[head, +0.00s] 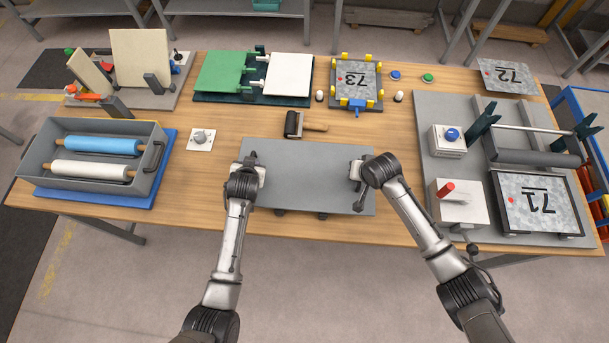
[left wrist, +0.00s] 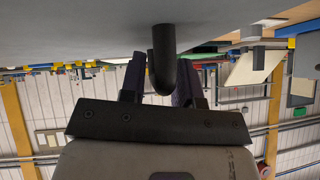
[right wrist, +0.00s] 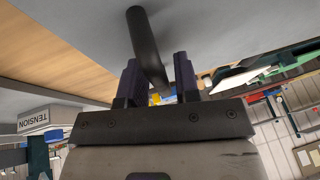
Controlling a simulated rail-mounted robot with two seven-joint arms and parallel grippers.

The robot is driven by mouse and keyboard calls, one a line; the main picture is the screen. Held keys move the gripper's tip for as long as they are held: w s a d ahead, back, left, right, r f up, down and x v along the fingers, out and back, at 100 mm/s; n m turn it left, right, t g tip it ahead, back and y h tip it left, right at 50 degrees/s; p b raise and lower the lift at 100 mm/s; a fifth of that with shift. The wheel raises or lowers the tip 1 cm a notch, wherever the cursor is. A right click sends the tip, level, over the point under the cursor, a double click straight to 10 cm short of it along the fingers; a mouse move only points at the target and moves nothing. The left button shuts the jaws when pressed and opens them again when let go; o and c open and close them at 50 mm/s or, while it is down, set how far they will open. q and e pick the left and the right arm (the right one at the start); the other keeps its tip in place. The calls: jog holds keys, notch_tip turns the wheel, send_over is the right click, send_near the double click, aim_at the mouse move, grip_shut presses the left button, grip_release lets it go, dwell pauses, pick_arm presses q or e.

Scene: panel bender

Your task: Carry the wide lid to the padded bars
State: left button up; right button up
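The wide lid (head: 305,178) is a flat grey panel over the front middle of the table, turned slightly out of line with its edge. My left gripper (head: 248,166) is at its left side, its fingers (left wrist: 160,80) closely straddling a black handle (left wrist: 163,55). My right gripper (head: 358,170) is at its right side, its fingers (right wrist: 156,80) around another black handle (right wrist: 148,45), which runs slanted between them. Dark supports (head: 322,216) peek out below the near edge, perhaps the padded bars; the lid hides the rest. Whether it touches them is unclear.
An open grey bin (head: 50,170) with blue and white rollers stands at left. A black-headed hand roller (head: 293,124) lies just behind the lid. A grey board (head: 440,110) with a roller machine and a plate marked 71 is close at right.

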pick_arm(q)
jog(key=shift+o, duration=0.8)
pick_arm(e)
jog(key=shift+o, duration=0.8)
jog(key=shift+r, duration=0.15)
pick_arm(q)
jog(key=v, duration=1.2)
pick_arm(e)
jog(key=v, duration=1.1)
jog(key=shift+r, duration=0.35)
jog(key=shift+s+d, duration=0.1)
